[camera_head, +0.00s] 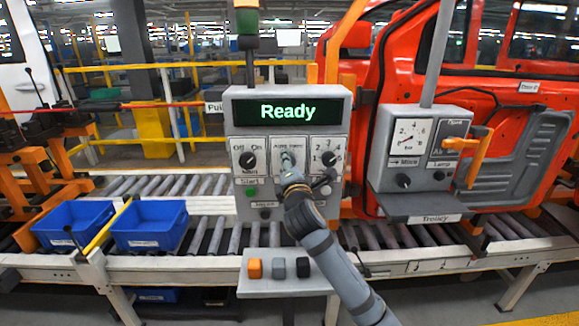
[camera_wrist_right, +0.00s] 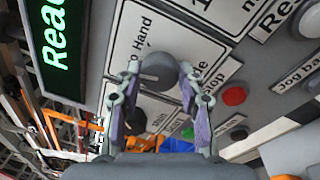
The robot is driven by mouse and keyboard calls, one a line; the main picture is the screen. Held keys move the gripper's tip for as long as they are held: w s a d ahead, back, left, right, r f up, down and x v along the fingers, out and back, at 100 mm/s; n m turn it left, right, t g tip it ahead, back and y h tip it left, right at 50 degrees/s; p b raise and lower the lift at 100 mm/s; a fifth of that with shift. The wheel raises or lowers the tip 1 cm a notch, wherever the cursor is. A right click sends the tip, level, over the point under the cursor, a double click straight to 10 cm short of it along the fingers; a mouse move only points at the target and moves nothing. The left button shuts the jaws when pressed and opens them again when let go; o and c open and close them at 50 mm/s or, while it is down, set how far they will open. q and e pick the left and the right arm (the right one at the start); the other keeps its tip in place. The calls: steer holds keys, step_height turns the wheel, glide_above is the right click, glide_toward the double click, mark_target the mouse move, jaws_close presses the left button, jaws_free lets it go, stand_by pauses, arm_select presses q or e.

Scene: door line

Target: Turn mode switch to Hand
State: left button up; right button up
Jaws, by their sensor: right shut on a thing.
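The control box (camera_head: 240,190) stands in the middle of the head view with a green "Ready" display (camera_head: 288,110). The middle plate of its three switch plates carries the mode switch, and "Hand" is readable on that plate (camera_wrist_right: 150,28) in the wrist view. The mode switch knob (camera_wrist_right: 158,68) is round and dark grey. My right gripper (camera_wrist_right: 160,82) is shut on the knob, with one finger on each side. In the head view my right gripper (camera_head: 289,166) covers most of the switch; its pointer direction cannot be told. My left gripper is not in view.
An Off/On main switch (camera_head: 247,160) and a numbered selector (camera_head: 329,158) flank the mode switch closely. A red button (camera_wrist_right: 233,95) shows in the wrist view. A small shelf (camera_head: 285,285) with three blocks sits below. The trolley panel (camera_head: 415,160) stands to the right.

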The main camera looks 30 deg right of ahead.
steer(key=shift+a+m+h+b, duration=0.1)
steer(key=shift+m+h+b, duration=0.25)
steer(key=shift+m+b, duration=1.65)
steer(key=shift+m+h+b, duration=0.25)
steer(key=shift+m+h, duration=0.1)
steer(key=shift+m, duration=3.35)
steer(key=o, duration=1.2)
steer(key=shift+w, duration=0.1)
steer(key=shift+c, duration=0.2)
